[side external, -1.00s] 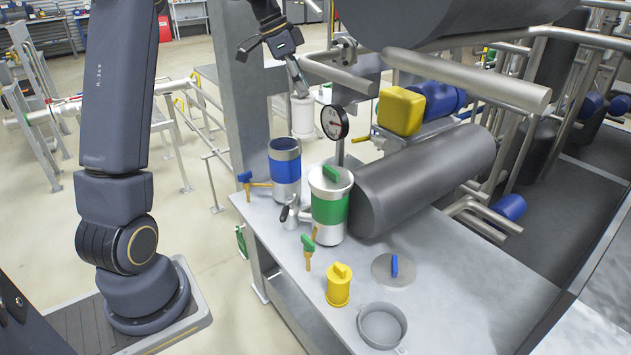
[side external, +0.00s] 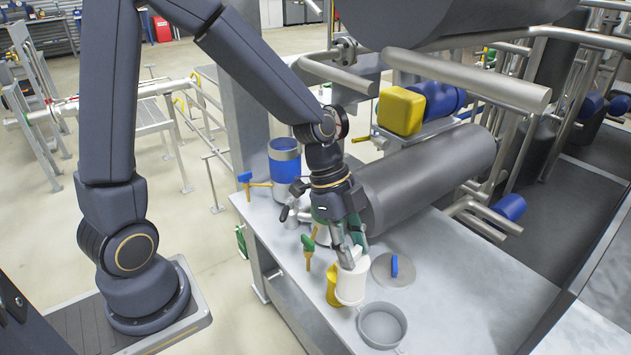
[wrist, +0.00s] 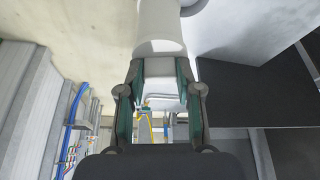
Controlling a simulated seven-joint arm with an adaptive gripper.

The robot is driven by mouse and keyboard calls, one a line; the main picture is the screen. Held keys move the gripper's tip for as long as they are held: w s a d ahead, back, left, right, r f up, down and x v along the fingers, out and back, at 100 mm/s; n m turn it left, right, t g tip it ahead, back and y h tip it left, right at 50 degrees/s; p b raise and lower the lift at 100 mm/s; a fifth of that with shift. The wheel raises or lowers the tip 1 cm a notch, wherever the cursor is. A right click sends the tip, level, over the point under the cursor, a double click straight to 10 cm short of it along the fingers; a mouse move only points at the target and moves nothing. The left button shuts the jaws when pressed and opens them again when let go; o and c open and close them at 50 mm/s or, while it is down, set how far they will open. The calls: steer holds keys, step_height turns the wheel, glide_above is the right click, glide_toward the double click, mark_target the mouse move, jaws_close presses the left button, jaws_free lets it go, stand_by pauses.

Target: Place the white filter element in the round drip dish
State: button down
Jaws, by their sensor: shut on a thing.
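The white filter element (side external: 351,284) is a white cylinder with a narrower top. My gripper (side external: 350,255) is shut on its top and holds it upright, in front of part of the yellow filter. In the wrist view the white filter element (wrist: 161,28) fills the top middle, between the fingers of my gripper (wrist: 158,88). The round drip dish (side external: 383,325) is a shallow grey dish near the table's front edge, just right of and nearer the camera than the white element. Its inside looks empty. Whether the element touches the table is hard to tell.
The yellow filter (side external: 334,285) stands close on the left of the white element. A round lid with a blue handle (side external: 395,267) lies to the right. A green-handled valve (side external: 308,250) is to the left. A blue-banded housing (side external: 285,165) stands behind. The table's right side is clear.

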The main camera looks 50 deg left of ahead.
steer(key=s+f+m+g, duration=0.1)
steer(key=s+f+m, duration=0.15)
steer(key=s, duration=0.25)
steer(key=w+d+f, duration=0.4)
steer(key=w+f, duration=0.8)
steer(key=shift+w+d+f, duration=0.15)
steer(key=shift+w+f, duration=0.1)
steer(key=shift+f, duration=0.15)
steer(key=shift+m, duration=0.25)
steer(key=shift+f, duration=0.2)
steer(key=c, duration=0.8)
jaws_free()
steer(key=shift+o, duration=0.2)
steer(key=shift+r, duration=0.15)
